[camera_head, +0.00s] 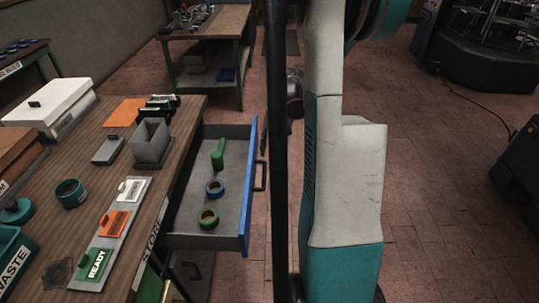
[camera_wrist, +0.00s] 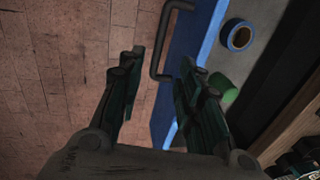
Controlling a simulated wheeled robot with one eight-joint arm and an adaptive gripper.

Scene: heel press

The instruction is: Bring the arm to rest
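My gripper (camera_wrist: 160,85) is open and empty in the wrist view. Its two dark green fingers are spread apart, above the front edge and black handle (camera_wrist: 163,45) of an open drawer. In the head view my arm fills the middle right and its fingers are hidden behind it. The drawer (camera_head: 246,195) has a blue front and is pulled out from the workbench (camera_head: 180,120). In it lie a green object (camera_head: 218,154), a blue ring (camera_head: 214,188) and a green ring (camera_head: 208,219).
On the workbench stand a white box (camera_head: 48,102), a grey open bin (camera_head: 150,143), a teal ring (camera_head: 70,193) and a label strip (camera_head: 90,285) with white, orange and green cards. A second table (camera_head: 205,22) stands behind.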

